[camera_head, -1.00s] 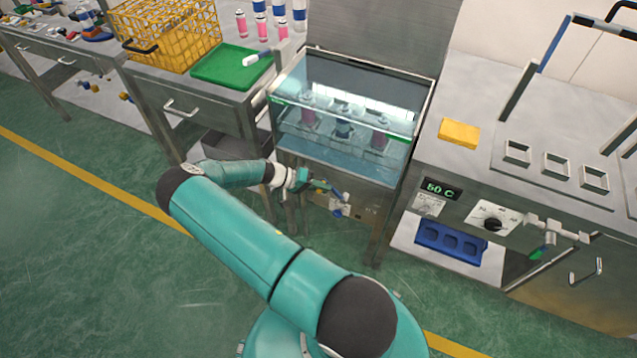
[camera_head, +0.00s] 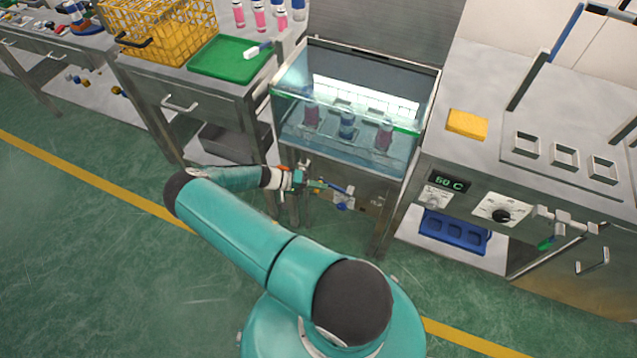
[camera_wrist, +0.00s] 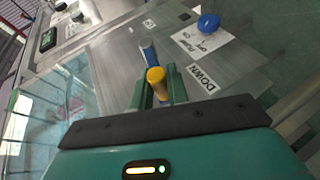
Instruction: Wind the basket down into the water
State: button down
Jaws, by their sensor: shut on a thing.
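The glass water tank (camera_head: 290,128) stands on a steel stand at the picture's middle. Inside it the basket holds pink and blue cans (camera_head: 347,124); the cans look at least partly under water, though glass and reflections blur the waterline. A crank with a blue arm (camera_wrist: 148,50) and yellow knob (camera_wrist: 156,82) is on the stand's front panel. My gripper (camera_head: 312,183) is there; in the wrist view its green fingers (camera_wrist: 158,92) are shut on the yellow knob. A "DOWN" label (camera_wrist: 202,80) lies beside it, and a blue knob (camera_wrist: 208,22) sits farther off.
A steel bench at right carries a yellow block (camera_head: 467,123), a "50 C" display (camera_head: 450,183) and a dial (camera_head: 502,212). A blue tray (camera_head: 454,232) lies below it. At left are a green tray (camera_head: 228,60) and a yellow wire basket (camera_head: 185,40). The green floor in front is clear.

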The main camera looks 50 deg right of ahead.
jog(key=shift+a+f, duration=0.1)
jog(key=shift+f, duration=1.1)
jog(key=c, duration=1.3)
grip_release()
jog(key=shift+c, duration=0.2)
jog(key=v, duration=1.3)
jog(key=shift+w+a, duration=0.3)
jog(key=shift+r, duration=0.2)
